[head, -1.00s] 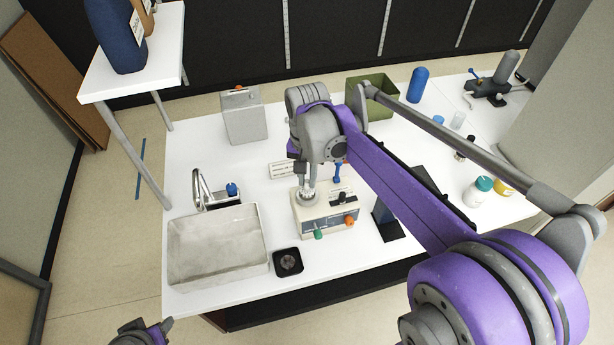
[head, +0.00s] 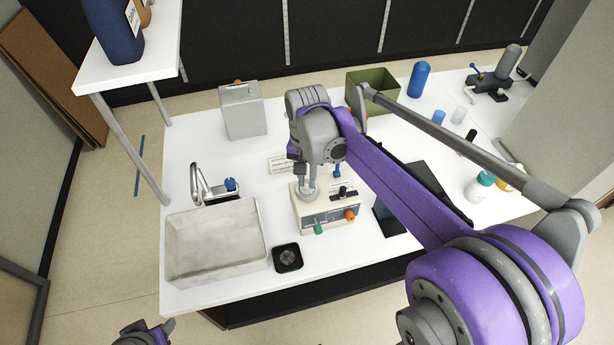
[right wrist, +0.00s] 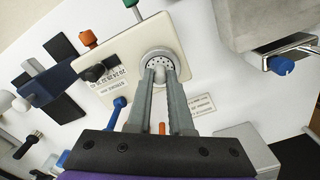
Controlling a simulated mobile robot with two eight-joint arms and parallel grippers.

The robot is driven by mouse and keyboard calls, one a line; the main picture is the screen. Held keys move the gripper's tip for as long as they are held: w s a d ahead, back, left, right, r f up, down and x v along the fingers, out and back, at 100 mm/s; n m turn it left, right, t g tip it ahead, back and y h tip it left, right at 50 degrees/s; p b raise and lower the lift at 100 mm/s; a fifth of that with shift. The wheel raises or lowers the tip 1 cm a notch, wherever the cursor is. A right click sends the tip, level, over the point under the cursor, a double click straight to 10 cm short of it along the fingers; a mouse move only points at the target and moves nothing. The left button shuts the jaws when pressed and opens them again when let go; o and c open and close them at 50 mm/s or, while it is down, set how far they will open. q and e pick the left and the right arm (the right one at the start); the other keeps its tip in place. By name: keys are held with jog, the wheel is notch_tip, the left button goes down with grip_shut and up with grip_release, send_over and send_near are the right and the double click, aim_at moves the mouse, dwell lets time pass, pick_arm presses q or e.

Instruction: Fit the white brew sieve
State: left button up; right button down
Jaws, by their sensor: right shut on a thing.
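The white brew sieve is a small pale round piece with dark holes, seen at the fingertips in the right wrist view (right wrist: 159,61). My right gripper (head: 309,186) points down over the cream machine (head: 329,213) and is shut on the sieve. The sieve is at the round opening in the machine's top; I cannot tell whether it is fully seated. The machine also shows in the right wrist view (right wrist: 125,62), with green, orange and black knobs and a blue lever. My left gripper (head: 150,332) is at the bottom edge, partly cut off, away from the table.
A grey sink (head: 215,242) with a tap stands left of the machine. A small black square holder (head: 287,257) sits in front of it. A grey canister (head: 243,112), a green bin (head: 372,88) and several bottles stand behind and to the right.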

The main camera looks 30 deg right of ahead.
jog(key=c, duration=0.7)
grip_release()
jog(key=shift+c, duration=0.2)
notch_tip(320, 180, up, 11)
jog(key=shift+p, duration=0.4)
jog(key=shift+s+f, duration=0.1)
jog(key=shift+f, duration=0.05)
jog(key=s+a+f+n+t, duration=0.2)
jog(key=s+a+f+n, duration=0.1)
jog(key=s+f, duration=0.4)
jog(key=s+a+f+n+t, duration=0.3)
jog(key=s+f+n, duration=0.2)
jog(key=s+f, duration=0.2)
jog(key=shift+s+a+f+n+t, duration=0.3)
jog(key=shift+s+a+f+n, duration=0.1)
jog(key=shift+f, duration=0.05)
